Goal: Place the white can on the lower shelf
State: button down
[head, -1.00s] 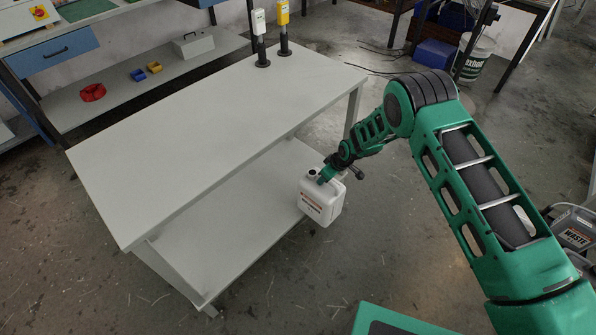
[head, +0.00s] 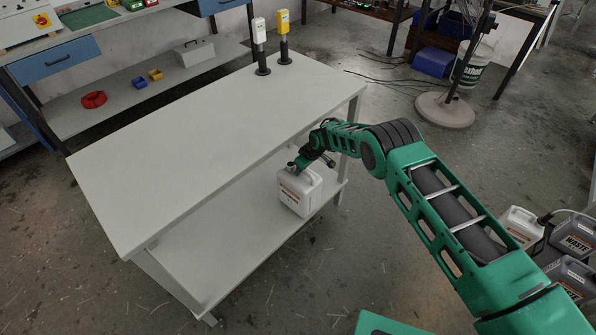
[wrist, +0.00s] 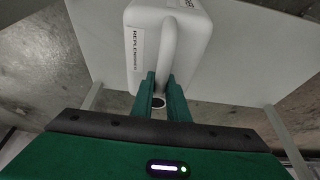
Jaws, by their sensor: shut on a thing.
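The white can (head: 298,192) is a boxy canister with a printed label and a handle on top. My gripper (head: 300,166) is shut on its handle from above. In the wrist view my gripper (wrist: 160,88) has its two green fingers on either side of the handle of the white can (wrist: 146,58). The can is upright at the right part of the lower shelf (head: 225,232), under the front edge of the table top. Whether its base touches the shelf cannot be told.
The white table top (head: 215,120) lies above the shelf, close to my wrist. Two dispensers, one white (head: 260,40) and one yellow (head: 283,38), stand at its far end. Waste containers (head: 572,240) are at the right. The left part of the shelf is clear.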

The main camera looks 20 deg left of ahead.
jog(key=shift+w+a, duration=0.25)
jog(key=shift+a, duration=0.25)
jog(key=shift+w+a, duration=0.2)
jog(key=shift+a, duration=0.25)
jog(key=shift+f, duration=0.8)
jog(key=c, duration=1.7)
grip_release()
jog(key=shift+v, duration=0.8)
jog(key=shift+s+d+f, duration=0.1)
jog(key=shift+s+d, duration=0.25)
jog(key=shift+d, duration=0.45)
jog(key=s+d, duration=0.1)
jog(key=d, duration=0.2)
jog(key=s+d, duration=0.1)
jog(key=d, duration=0.2)
jog(key=s+d, duration=0.2)
jog(key=d, duration=0.1)
jog(key=shift+d, duration=0.3)
